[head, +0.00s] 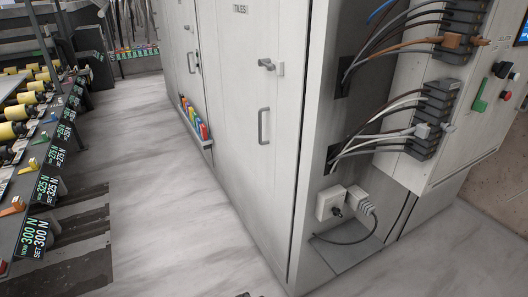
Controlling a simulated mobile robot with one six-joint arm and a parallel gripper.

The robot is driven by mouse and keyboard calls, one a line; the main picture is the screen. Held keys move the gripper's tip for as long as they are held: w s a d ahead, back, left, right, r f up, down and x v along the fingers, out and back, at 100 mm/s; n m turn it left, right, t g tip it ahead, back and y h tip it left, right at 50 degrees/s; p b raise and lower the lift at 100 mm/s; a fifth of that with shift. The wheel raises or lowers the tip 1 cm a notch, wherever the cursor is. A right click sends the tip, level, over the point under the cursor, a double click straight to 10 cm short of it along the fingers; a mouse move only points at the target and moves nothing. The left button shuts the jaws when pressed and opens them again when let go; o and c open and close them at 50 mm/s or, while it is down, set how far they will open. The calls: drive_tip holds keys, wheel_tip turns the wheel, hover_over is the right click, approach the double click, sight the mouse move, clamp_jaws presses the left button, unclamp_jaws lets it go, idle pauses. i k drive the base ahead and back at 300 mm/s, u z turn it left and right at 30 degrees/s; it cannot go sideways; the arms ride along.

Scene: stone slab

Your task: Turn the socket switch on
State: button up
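A white socket box (325,205) is mounted low in the open recess at the right end of the white cabinet. A small black knob or switch (336,211) sits on its front. Its setting is too small to read. A pale grey plug (356,198) sits just right of the box, with a grey cable (345,242) looping down and left below it. My gripper is not identifiable in the head view. Only a small dark shape shows at the bottom edge, and I cannot tell what it is.
Several cables and black connectors (432,112) fill the recess above the socket. Cabinet doors with handles (262,125) stand left of the recess. The pale floor (150,180) is clear between cabinet and machine rollers (18,112).

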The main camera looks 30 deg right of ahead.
sight(336, 211)
drive_tip(key=z, duration=4.4)
drive_tip(key=i, duration=0.1)
drive_tip(key=u, duration=3)
